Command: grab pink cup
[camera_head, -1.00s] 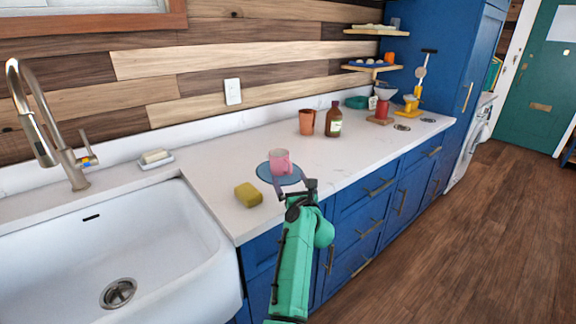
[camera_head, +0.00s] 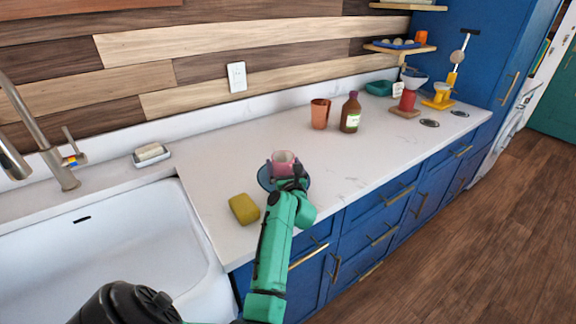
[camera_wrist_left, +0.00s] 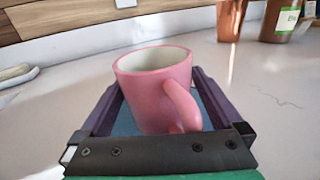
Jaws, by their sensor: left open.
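The pink cup (camera_head: 283,163) stands upright on a round blue mat (camera_head: 264,179) on the white counter. In the left wrist view the cup (camera_wrist_left: 155,92) fills the middle, its handle turned toward the camera and to the right. My left gripper (camera_head: 284,166) is open, with one purple finger on each side of the cup. In the left wrist view the left gripper's fingers (camera_wrist_left: 158,102) flank the cup, and small gaps seem to show beside it. The cup's lower part is partly hidden in the head view. My right gripper is not in view.
A yellow sponge (camera_head: 243,209) lies left of the mat, near the white sink (camera_head: 120,245). A copper tumbler (camera_head: 320,113) and a brown bottle (camera_head: 350,113) stand behind to the right. Soap on a dish (camera_head: 151,154) sits by the wall. The counter right of the mat is clear.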

